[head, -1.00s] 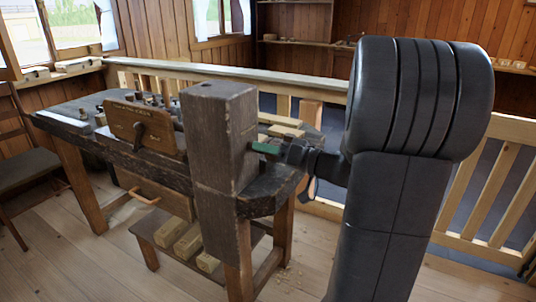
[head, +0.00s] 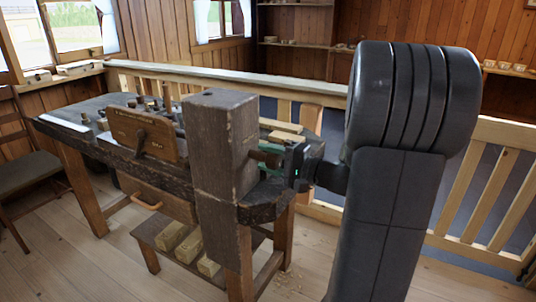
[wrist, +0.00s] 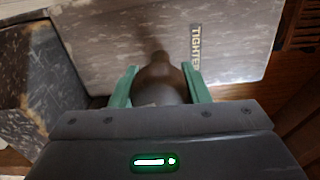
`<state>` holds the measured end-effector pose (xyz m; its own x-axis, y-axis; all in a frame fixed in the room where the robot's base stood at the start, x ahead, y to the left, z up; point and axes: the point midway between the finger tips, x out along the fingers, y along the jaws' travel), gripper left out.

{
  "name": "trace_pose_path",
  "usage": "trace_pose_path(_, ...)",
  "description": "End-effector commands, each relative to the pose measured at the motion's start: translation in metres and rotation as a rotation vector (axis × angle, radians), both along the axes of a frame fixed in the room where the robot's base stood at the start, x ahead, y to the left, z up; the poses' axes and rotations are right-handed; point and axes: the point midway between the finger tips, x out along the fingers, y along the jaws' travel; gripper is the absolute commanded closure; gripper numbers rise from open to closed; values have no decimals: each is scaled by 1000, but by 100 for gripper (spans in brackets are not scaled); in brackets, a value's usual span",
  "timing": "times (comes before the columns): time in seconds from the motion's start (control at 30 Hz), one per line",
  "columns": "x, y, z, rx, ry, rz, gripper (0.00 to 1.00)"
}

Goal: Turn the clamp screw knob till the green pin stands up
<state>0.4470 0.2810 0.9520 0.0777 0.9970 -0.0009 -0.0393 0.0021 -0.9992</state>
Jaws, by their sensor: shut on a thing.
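A brown turned knob (wrist: 158,78) on a short shaft sticks out of the dark wooden block face in the wrist view. In the head view it shows (head: 266,157) at the right side of the upright post (head: 222,130). My gripper (wrist: 160,74) has one green finger on each side of the knob and is shut on it. In the head view my gripper (head: 276,168) is level with the knob, to the right of the post. I cannot make out a green pin in either view.
A "TIGHTEN" style label (wrist: 195,45) is on the block face. A wooden board with a dark lever (head: 143,132) stands on the workbench (head: 90,150), with small tools behind it. A railing (head: 230,78) runs behind. A chair (head: 30,175) is at the left.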

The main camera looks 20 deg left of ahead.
Motion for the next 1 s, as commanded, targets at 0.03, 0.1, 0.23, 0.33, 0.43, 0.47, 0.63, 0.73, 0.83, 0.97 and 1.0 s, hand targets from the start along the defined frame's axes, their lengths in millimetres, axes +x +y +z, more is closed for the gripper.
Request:
trace_pose_path(0.03, 0, -1, 1, 0, 47, -1, 81)
trace_pose_path(0.1, 0, -1, 1, 5, 114, -1, 81)
trace_pose_path(0.23, 0, -1, 1, 15, 239, -2, 81)
trace_pose_path(0.33, 0, -1, 1, 22, 333, -2, 81)
trace_pose_path(0.43, 0, -2, 1, 29, 428, -2, 81)
trace_pose_path(0.47, -1, -2, 1, 32, 457, -2, 81)
trace_pose_path(0.63, -1, -2, 0, 41, 607, -3, 81)
trace_pose_path(0.73, -1, -2, 0, 47, 684, -3, 81)
trace_pose_path(0.83, -1, -2, -1, 53, 754, -4, 81)
trace_pose_path(0.97, -1, -2, -2, 58, 824, -5, 81)
trace_pose_path(1.0, -1, -2, -2, 59, 842, -5, 81)
